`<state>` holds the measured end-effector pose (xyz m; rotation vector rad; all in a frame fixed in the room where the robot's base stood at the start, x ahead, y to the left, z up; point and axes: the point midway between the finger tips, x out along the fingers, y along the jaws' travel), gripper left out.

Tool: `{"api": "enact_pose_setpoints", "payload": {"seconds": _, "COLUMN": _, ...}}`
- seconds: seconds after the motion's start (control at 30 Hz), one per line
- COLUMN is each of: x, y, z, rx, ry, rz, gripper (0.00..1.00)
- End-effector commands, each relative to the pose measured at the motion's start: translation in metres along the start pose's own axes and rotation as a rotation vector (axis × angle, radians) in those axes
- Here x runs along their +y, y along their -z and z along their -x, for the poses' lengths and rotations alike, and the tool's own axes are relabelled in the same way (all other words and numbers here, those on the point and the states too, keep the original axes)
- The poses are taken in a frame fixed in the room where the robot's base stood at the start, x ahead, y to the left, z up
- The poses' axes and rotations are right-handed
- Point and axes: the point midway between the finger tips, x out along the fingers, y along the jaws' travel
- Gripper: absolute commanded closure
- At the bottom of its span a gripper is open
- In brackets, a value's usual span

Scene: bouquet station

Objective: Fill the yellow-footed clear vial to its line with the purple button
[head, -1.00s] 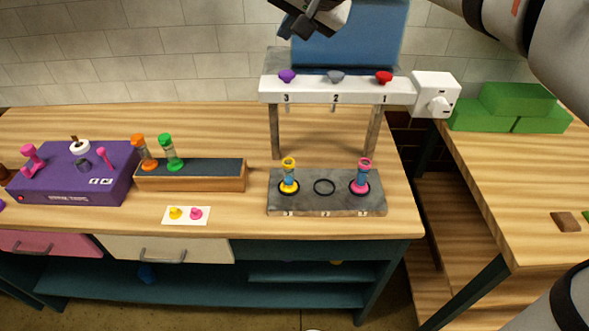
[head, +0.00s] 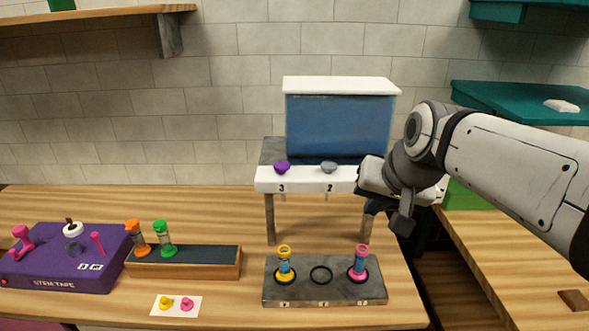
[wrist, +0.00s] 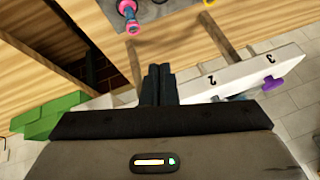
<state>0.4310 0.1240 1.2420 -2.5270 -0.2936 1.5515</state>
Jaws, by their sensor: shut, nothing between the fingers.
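The yellow-footed clear vial (head: 284,265) stands upright in the left ring of the grey base plate, under the purple button (head: 282,167) marked 3. Its middle looks bluish; I cannot make out its line or fill level. The purple button also shows in the wrist view (wrist: 270,84), at the right. My gripper (wrist: 158,70) is shut and empty, its fingers together. In the head view it is at the dispenser's right end, right of the grey button (head: 329,167), and hides the red button. The purple button is well to its left.
A pink-footed vial (head: 358,264) stands in the right ring; the middle ring (head: 320,274) is empty. A rack (head: 190,262) with orange and green vials, a purple machine (head: 65,258) and a card (head: 176,305) are on the left. The blue tank (head: 338,125) rises behind the buttons.

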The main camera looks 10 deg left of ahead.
Motion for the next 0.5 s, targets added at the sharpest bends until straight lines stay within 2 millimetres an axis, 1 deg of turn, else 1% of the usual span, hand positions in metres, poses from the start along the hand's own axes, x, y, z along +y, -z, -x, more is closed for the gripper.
{"api": "enact_pose_setpoints", "payload": {"seconds": 0.03, "x": 0.028, "y": -0.023, "z": -0.001, "rx": -0.021, "ry": -0.048, "rz": -0.006, "gripper": 1.00}}
{"api": "enact_pose_setpoints", "payload": {"seconds": 0.07, "x": 0.043, "y": -0.037, "z": -0.003, "rx": -0.036, "ry": -0.073, "rz": -0.005, "gripper": 1.00}}
{"api": "enact_pose_setpoints", "payload": {"seconds": 0.1, "x": 0.061, "y": -0.055, "z": -0.004, "rx": -0.056, "ry": -0.106, "rz": -0.004, "gripper": 1.00}}
{"api": "enact_pose_setpoints", "payload": {"seconds": 0.17, "x": 0.084, "y": -0.081, "z": -0.007, "rx": -0.086, "ry": -0.148, "rz": -0.001, "gripper": 1.00}}
{"api": "enact_pose_setpoints", "payload": {"seconds": 0.2, "x": 0.096, "y": -0.098, "z": -0.008, "rx": -0.106, "ry": -0.171, "rz": -0.001, "gripper": 1.00}}
{"api": "enact_pose_setpoints", "payload": {"seconds": 0.3, "x": 0.120, "y": -0.132, "z": -0.011, "rx": -0.148, "ry": -0.217, "rz": 0.002, "gripper": 1.00}}
{"api": "enact_pose_setpoints", "payload": {"seconds": 0.33, "x": 0.125, "y": -0.140, "z": -0.012, "rx": -0.158, "ry": -0.227, "rz": 0.004, "gripper": 1.00}}
{"api": "enact_pose_setpoints", "payload": {"seconds": 0.4, "x": 0.133, "y": -0.154, "z": -0.013, "rx": -0.176, "ry": -0.243, "rz": 0.004, "gripper": 1.00}}
{"api": "enact_pose_setpoints", "payload": {"seconds": 0.5, "x": 0.140, "y": -0.165, "z": -0.014, "rx": -0.190, "ry": -0.256, "rz": 0.006, "gripper": 1.00}}
